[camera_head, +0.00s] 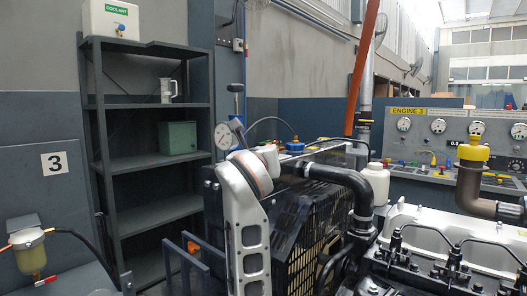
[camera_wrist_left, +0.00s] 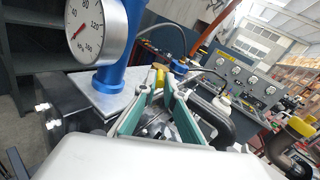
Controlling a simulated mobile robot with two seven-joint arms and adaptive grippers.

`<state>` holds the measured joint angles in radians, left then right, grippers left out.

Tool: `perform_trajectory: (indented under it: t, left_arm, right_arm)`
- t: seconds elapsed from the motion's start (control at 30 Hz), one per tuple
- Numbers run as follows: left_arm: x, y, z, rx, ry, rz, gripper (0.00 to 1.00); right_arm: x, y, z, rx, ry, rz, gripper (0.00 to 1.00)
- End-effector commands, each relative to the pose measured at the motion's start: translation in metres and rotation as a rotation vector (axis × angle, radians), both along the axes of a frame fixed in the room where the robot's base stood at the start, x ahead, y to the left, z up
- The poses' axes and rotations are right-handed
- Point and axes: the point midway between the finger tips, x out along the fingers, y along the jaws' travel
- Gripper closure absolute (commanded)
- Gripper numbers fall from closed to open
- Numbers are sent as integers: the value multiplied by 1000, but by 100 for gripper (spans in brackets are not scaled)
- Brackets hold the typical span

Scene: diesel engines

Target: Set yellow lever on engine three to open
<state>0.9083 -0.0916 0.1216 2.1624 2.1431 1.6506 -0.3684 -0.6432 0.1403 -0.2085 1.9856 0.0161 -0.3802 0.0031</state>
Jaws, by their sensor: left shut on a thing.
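In the left wrist view, a small yellow lever (camera_wrist_left: 160,74) shows between the fingertips of my left gripper (camera_wrist_left: 159,86). The teal-lined fingers converge on it and are shut on it. It stands beside a grey metal plate and the blue column (camera_wrist_left: 114,72) that carries a round white gauge (camera_wrist_left: 97,28). The lever's lower part and pivot are hidden, so I cannot tell its exact setting. In the head view, my white left arm hides the lever and my fingertips. The same gauge (camera_head: 224,136) shows just left of my wrist. My right gripper is in neither view.
The "ENGINE 3" panel (camera_head: 408,111) stands at the back right. A black hose (camera_head: 340,176), a white bottle (camera_head: 376,183) and the engine block (camera_head: 445,240) lie right of my arm. A yellow-capped brown pipe (camera_head: 473,175) rises there. Grey shelves (camera_head: 158,161) stand left.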

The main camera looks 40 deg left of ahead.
Motion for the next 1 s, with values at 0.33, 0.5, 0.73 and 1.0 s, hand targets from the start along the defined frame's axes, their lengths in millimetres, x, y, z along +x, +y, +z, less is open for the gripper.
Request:
perform_trajectory:
  t: [0.33, 0.5, 0.73, 1.0]
  left_arm:
    - [1, 0, -1, -2, 3, -3, 100]
    - [1, 0, -1, -1, 2, -3, 74]
    - [0, 0, 0, -1, 1, -2, 74]
    - [-24, -14, 0, -1, -2, -5, 74]
  right_arm:
    - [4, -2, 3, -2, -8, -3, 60]
    - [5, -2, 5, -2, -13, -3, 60]
    - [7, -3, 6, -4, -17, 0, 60]
    - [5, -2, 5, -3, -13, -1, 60]
